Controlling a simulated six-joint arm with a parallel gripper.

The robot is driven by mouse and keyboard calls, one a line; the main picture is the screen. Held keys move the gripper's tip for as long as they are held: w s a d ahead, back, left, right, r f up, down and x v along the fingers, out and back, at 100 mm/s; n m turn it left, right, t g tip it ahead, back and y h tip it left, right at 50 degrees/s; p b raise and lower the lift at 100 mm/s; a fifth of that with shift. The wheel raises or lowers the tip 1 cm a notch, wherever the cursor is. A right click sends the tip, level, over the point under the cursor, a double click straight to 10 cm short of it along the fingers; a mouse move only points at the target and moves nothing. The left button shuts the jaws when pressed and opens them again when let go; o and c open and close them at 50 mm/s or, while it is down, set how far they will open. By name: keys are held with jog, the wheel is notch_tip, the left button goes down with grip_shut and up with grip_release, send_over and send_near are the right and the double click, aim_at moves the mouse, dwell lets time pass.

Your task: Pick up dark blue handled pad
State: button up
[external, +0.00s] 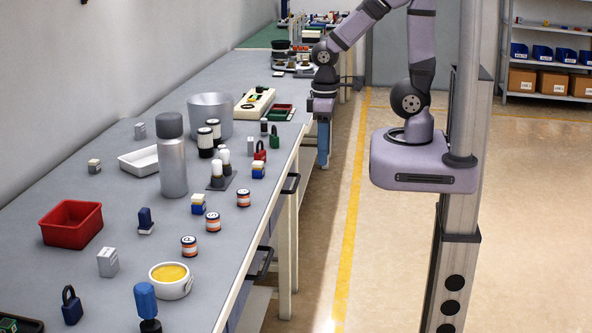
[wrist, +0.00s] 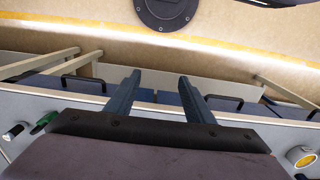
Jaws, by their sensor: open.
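A dark blue handled pad (external: 146,219), an upright dark blue grip on a small pale base, stands on the grey workbench left of centre in the external view. A blue-handled piece (external: 146,300) with a black base stands at the front edge of that view. My gripper (external: 323,160) hangs beyond the bench's right edge, pointing down, well away from the pad. In the wrist view my gripper (wrist: 160,77) has its two fingers apart with nothing between them. The pad is not seen in the wrist view.
The workbench (external: 110,195) holds a red bin (external: 71,223), a grey bottle (external: 172,160), a white tray (external: 139,161), a bowl with yellow contents (external: 171,280), a dark blue padlock (external: 71,309) and striped jars (external: 189,246). Drawer handles (external: 290,184) jut from the bench front.

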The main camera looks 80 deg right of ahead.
notch_tip(320, 180, up, 4)
jog(key=w+d+f+n+t+h+b, duration=0.2)
jog(key=w+n+h+b, duration=0.15)
jog(key=w+n, duration=0.55)
jog(key=r+n+t+y+b, duration=0.1)
jog(key=n+t+y+b, duration=0.45)
jog(key=n+t, duration=1.45)
send_over(148, 212)
jog(key=s+b, duration=0.1)
jog(key=s, duration=0.5)
jog(key=n+g+h, duration=0.2)
jog(key=n+g, duration=0.5)
jog(key=f, duration=0.6)
jog(key=shift+w+a, duration=0.1)
jog(key=shift+a, duration=0.1)
jog(key=shift+d+p+x, duration=0.2)
jog(key=shift+p+x, duration=0.45)
jog(key=shift+x, duration=1.05)
jog(key=shift+f+p+x, duration=0.2)
jog(key=shift+p+x, duration=0.1)
jog(key=shift+x, duration=0.7)
jog(key=shift+f+p+x, duration=0.2)
jog(key=shift+p+x, duration=0.05)
jog(key=shift+x, duration=0.75)
